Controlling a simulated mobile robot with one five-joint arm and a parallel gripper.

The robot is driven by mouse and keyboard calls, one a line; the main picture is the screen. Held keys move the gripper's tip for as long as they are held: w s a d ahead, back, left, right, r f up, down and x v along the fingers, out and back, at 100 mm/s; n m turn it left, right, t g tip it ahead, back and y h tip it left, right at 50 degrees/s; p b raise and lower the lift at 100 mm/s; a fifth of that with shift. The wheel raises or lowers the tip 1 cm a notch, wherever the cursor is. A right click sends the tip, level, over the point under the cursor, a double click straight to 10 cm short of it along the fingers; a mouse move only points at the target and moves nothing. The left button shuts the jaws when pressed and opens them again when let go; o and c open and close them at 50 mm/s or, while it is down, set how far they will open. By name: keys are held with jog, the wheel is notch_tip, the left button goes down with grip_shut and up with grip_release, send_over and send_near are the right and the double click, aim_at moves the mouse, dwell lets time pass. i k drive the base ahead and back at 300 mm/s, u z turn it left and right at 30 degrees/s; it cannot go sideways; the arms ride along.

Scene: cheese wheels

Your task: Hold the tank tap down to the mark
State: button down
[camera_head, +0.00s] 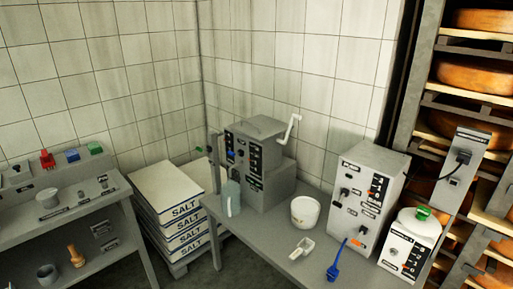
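A grey machine (258,160) with a black labelled panel and a white crank handle (291,127) stands on the grey table against the tiled corner. A pale blue-grey jug or cylinder (231,199) stands at its front left. My gripper is not in view.
A white tub (305,211), a white scoop (302,247) and a blue brush-like tool (336,262) lie along the table (268,247). Stacked salt sacks (170,191) sit left of it. A grey shelf unit (82,211) stands far left. Cheese wheels (465,76) fill the rack at right.

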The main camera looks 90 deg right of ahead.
aim_at(234, 153)
jog(key=z, duration=0.05)
jog(key=k, duration=0.1)
jog(key=z, duration=1.6)
jog(key=i, duration=0.8)
jog(key=z, duration=0.05)
